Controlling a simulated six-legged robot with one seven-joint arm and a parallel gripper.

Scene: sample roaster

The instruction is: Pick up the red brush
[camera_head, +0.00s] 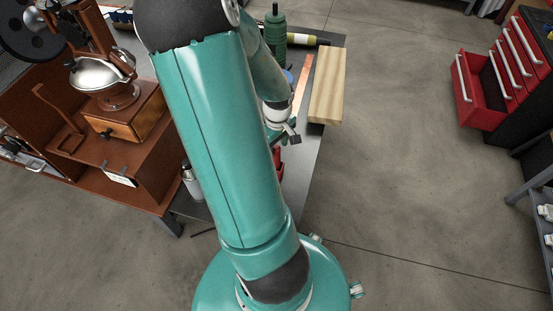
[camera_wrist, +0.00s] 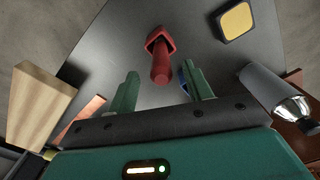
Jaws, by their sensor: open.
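The red brush (camera_wrist: 160,58) lies on the dark table top (camera_wrist: 112,42) in the wrist view, with its handle pointing towards me. My gripper (camera_wrist: 160,72) is open, with one green finger on each side of the handle's line. The brush handle's end shows between the fingers, and I cannot tell how far it is below them. In the head view my gripper (camera_head: 292,132) hangs over the table near its right edge. A red part (camera_head: 280,165), likely the brush, shows there beside my arm, which hides most of it.
A wooden block (camera_head: 327,85) sits at the table's right edge, beside a copper strip (camera_head: 303,85). A green bottle (camera_head: 274,25) stands at the back. A silver bottle (camera_wrist: 273,92) and a yellow-topped black box (camera_wrist: 235,20) are to the right in the wrist view.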

